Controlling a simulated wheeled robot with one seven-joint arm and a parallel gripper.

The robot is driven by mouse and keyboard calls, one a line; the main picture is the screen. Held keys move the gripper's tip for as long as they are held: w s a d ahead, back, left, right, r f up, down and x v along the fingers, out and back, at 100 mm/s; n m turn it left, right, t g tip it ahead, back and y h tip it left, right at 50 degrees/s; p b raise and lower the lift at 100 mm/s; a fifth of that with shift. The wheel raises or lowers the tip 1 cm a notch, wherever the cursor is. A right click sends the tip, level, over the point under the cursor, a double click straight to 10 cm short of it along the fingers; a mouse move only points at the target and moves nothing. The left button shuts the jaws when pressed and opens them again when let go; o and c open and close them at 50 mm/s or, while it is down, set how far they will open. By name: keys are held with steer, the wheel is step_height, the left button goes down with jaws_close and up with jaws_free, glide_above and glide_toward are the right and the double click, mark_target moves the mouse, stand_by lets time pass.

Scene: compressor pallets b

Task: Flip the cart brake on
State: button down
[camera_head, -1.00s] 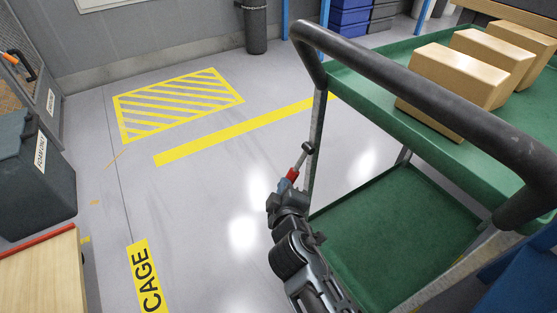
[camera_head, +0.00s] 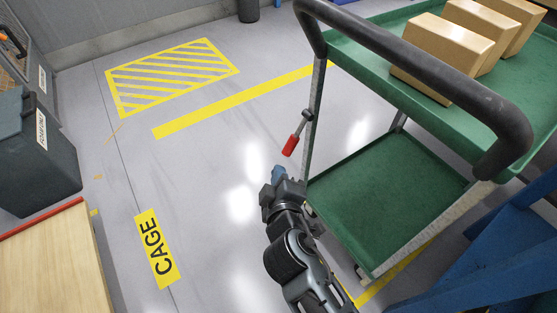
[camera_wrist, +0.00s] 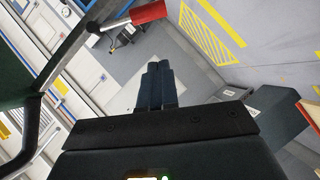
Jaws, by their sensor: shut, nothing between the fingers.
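The cart (camera_head: 390,190) stands at the right with a black push handle (camera_head: 430,65) and two green shelves. Its brake lever (camera_head: 290,146) has a red grip on a thin metal rod, joined to the cart's near left post. The lever slants down and to the left, away from the post. In the wrist view the red grip (camera_wrist: 150,13) shows at the top. My gripper (camera_head: 278,174) is shut and empty, just below the red grip with a visible gap. Its two dark fingers (camera_wrist: 157,70) lie together in the wrist view.
Several cardboard boxes (camera_head: 436,58) sit on the cart's top shelf. A dark case (camera_head: 35,150) and a wooden-topped surface (camera_head: 55,265) are at the left. A blue frame (camera_head: 490,260) is at the lower right. The floor left of the cart is clear.

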steer(key=shift+v, duration=1.3)
steer(key=s+d+m, duration=0.2)
steer(key=s+d, duration=0.2)
steer(key=s, duration=0.3)
steer(key=s+d+f+m+g+y, duration=0.1)
steer(key=s+d+m, duration=0.1)
steer(key=s+d, duration=0.35)
steer(key=s+d+m, duration=0.2)
steer(key=s+d, duration=0.1)
steer(key=s, duration=0.6)
steer(key=s+d+r+m, duration=0.3)
steer(key=s+d+r, duration=0.15)
steer(key=s, duration=0.35)
steer(key=s+d+r+m+t+h, duration=0.15)
steer(key=s+d+r+m, duration=0.25)
steer(key=s+r, duration=0.5)
step_height(320, 180, up, 19)
steer(key=w+p, duration=0.2)
steer(key=p, duration=1.6)
steer(key=shift+w+r+h+p, duration=0.15)
steer(key=shift+w+h+p, duration=0.05)
steer(key=shift+h+p, duration=0.15)
